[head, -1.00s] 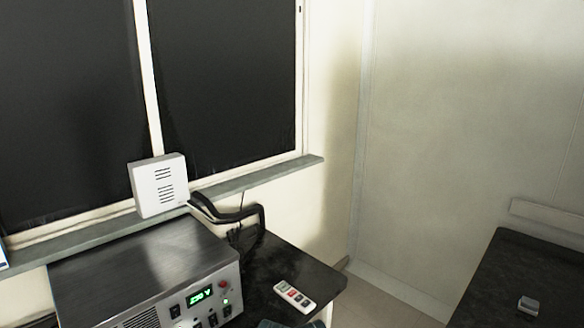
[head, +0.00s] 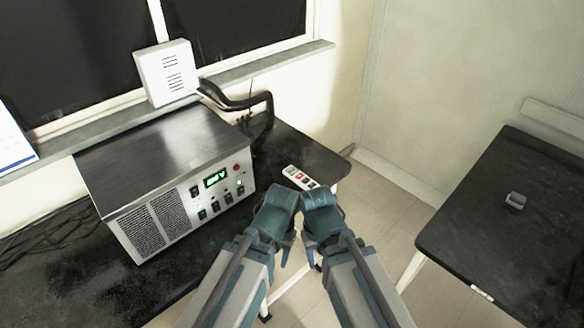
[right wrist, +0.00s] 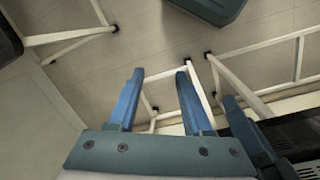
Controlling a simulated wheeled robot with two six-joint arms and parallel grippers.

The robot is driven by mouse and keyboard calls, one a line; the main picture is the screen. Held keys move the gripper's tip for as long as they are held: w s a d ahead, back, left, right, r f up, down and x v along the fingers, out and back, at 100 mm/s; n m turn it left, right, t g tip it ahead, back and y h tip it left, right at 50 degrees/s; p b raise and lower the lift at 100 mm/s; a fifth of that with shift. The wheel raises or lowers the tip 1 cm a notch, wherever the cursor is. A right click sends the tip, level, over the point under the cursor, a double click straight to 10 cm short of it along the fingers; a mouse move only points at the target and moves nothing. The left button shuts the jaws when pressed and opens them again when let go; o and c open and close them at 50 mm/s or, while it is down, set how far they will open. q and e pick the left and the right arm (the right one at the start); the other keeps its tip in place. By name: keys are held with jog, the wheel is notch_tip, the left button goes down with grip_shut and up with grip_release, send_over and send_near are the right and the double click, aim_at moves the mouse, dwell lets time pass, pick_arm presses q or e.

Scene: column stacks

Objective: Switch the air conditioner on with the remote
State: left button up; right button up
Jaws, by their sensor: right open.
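The white remote (head: 300,178), with grey and red buttons, lies on the black desk (head: 300,148) near its right end, just right of the metal box. No air conditioner can be made out. My right gripper (head: 312,260) points down in front of the desk, nearer to me than the remote and apart from it. In the right wrist view its two blue fingers (right wrist: 160,95) are spread with nothing between them, above the floor. My left gripper (head: 284,255) hangs close beside it; its jaw opening is not clear.
A metal power unit (head: 165,165) with a lit green display fills the desk's middle. A white slotted box (head: 167,72) and a black curved handle-like thing (head: 240,102) are behind it. A second black table (head: 500,215) with a small grey object (head: 515,200) stands right, across a floor gap.

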jog(key=shift+c, duration=0.2)
grip_shut()
dwell(1.7)
